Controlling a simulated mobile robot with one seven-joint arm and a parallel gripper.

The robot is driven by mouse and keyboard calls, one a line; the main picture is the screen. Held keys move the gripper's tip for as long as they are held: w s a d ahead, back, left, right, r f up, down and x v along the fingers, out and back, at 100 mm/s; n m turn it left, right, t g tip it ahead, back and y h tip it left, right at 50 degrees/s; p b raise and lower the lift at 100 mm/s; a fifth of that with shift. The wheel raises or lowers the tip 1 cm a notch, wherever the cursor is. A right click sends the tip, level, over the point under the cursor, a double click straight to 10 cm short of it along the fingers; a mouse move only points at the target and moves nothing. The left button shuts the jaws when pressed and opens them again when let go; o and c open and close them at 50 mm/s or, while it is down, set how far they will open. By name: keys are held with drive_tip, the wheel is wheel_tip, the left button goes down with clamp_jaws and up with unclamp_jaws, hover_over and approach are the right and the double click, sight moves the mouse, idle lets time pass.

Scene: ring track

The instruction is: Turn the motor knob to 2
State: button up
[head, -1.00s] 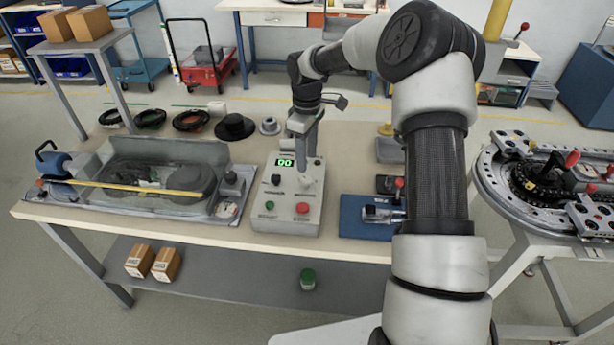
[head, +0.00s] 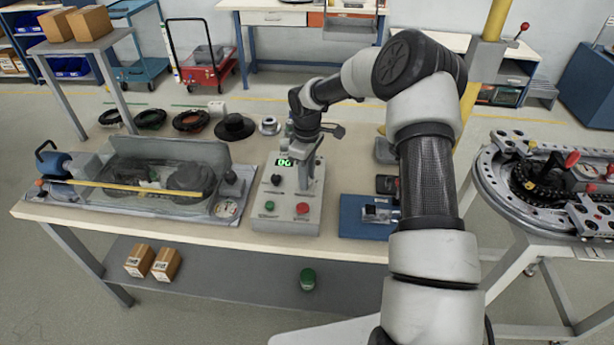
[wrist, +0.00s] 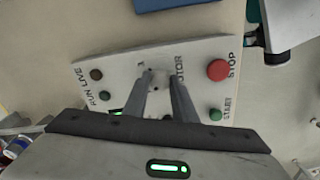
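The grey control box (head: 287,222) stands on the workbench, with a lit green display (head: 285,162) on its top. My gripper (head: 306,186) points down at the right half of the box. In the wrist view, my fingertips (wrist: 161,78) are apart over the spot beside the partly covered motor label. A small pale thing shows between them; whether they press on it is unclear. The motor knob's dial and pointer are hidden by my fingers. A black knob (head: 276,179) sits to the left. The red stop button (wrist: 218,70) and green start button (wrist: 216,114) are clear of my fingers.
A clear-covered tank rig (head: 150,205) stands left of the box. A blue plate (head: 362,228) with a small fixture lies to its right. Several cable coils and a black flanged part (head: 234,127) lie behind. The ring track (head: 500,200) stands at the far right.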

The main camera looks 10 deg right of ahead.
drive_tip(key=shift+c, duration=1.4)
drive_tip(key=shift+m, duration=0.3)
drive_tip(key=m+b, duration=0.2)
drive_tip(key=m, duration=0.1)
drive_tip(key=shift+m, duration=0.3)
drive_tip(key=shift+m+b, duration=0.8)
drive_tip(key=shift+m, duration=1.4)
drive_tip(key=o, duration=1)
drive_tip(key=shift+o, duration=0.2)
